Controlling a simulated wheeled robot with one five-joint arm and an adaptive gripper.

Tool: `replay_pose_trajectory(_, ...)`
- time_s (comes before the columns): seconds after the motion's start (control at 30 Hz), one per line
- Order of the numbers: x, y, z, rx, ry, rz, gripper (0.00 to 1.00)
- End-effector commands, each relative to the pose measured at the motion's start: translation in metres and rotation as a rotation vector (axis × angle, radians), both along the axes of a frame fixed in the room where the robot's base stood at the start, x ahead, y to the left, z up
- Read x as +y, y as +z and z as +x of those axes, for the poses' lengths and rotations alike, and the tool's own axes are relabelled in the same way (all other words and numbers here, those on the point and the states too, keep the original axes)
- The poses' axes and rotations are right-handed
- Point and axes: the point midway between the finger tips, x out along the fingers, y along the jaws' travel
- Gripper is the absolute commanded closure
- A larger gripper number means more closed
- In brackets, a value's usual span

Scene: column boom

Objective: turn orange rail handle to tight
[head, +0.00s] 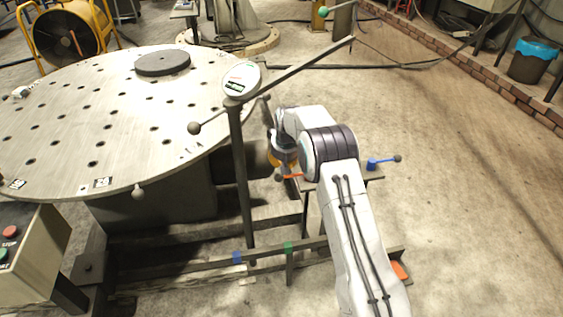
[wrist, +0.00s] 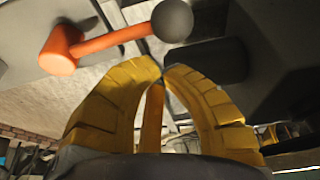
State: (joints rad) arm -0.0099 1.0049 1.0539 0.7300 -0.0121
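The orange rail handle (head: 291,176) is a short lever with a dark ball knob, low beside the round table, just below my gripper (head: 281,160) in the head view. In the wrist view the orange handle (wrist: 105,41) crosses the top left, with its hub at the left and its grey ball at the right. My gripper's yellow fingers (wrist: 163,68) come together at their tips with nothing seen between them. The ball is just beyond the tips and looks apart from them. No tight mark can be read.
A blue handle (head: 373,164) stands on the rail to the right of my arm. A post with a round display (head: 241,81) and a long bar rises left of my gripper. The large round table (head: 110,115) fills the left. Open floor (head: 460,200) lies at the right.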

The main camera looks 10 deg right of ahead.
Motion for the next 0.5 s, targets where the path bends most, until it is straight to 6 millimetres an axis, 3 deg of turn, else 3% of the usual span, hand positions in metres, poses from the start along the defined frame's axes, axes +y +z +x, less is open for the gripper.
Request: replay_pose_trajectory(0.5,0.0,-0.003,-0.018,0.0,0.0,0.0,1.0)
